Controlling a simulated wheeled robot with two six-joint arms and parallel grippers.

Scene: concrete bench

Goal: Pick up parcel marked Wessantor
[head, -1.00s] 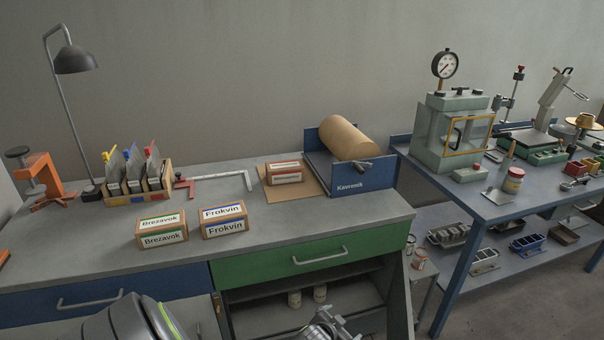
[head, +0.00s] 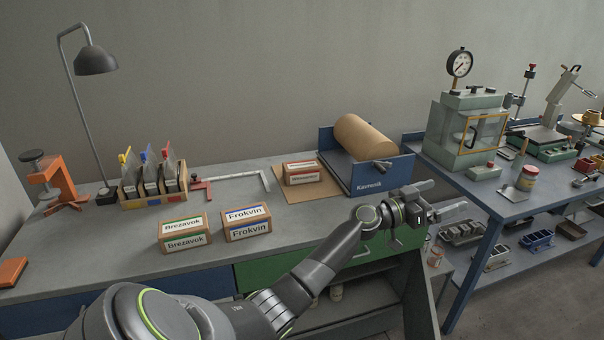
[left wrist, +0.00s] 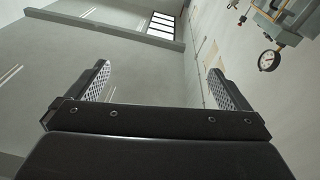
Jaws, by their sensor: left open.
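A small cardboard parcel with red-edged white labels (head: 301,173) lies on the brown board at the back of the bench; its print is too small to read. Two nearer parcels read Brezavok (head: 184,235), with green, and Frokvin (head: 247,223), with blue. No label legibly reads Wessantor. My left gripper (head: 447,200) is open and empty, in front of the bench's right end, to the right of and nearer than the red-labelled parcel. The left wrist view shows its two fingers apart (left wrist: 160,86), with only wall, window and gauge beyond. My right gripper is out of view.
A blue paper-roll holder marked Kavrenik (head: 372,188) stands right of the red-labelled parcel. A file rack (head: 153,188), a lamp (head: 96,62) and an orange clamp (head: 53,180) stand left. A blue table (head: 489,199) stands right.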

